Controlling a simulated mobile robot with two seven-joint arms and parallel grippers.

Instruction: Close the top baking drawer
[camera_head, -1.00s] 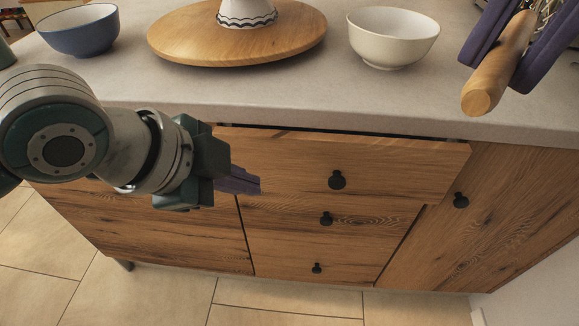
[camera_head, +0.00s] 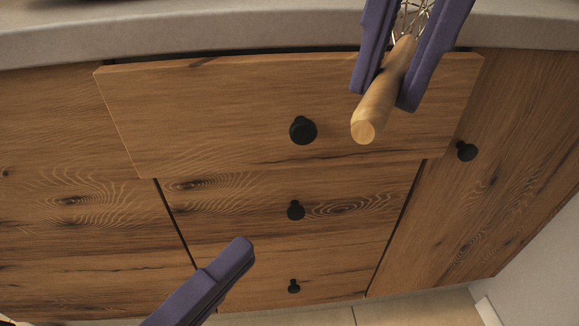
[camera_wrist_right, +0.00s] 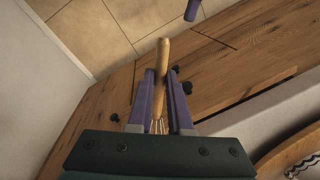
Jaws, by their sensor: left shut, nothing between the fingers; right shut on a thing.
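The top drawer (camera_head: 230,110) is a wide wooden front with a black round knob (camera_head: 303,130). It stands out a little from the cabinet, with a dark gap under the counter edge. My left gripper (camera_head: 240,255) is shut and empty, low in front of the lower drawers. My right gripper (camera_head: 395,75) is shut on the wooden handle of a wire whisk (camera_head: 378,100), held in front of the top drawer's right part. The right wrist view shows the whisk (camera_wrist_right: 161,70) between the purple fingers of the right gripper (camera_wrist_right: 162,85).
Two lower drawers with black knobs (camera_head: 295,210) (camera_head: 294,286) sit flush below. A cabinet door with a knob (camera_head: 466,151) is at the right. The grey countertop (camera_head: 180,25) overhangs above. Tiled floor (camera_head: 400,310) lies below.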

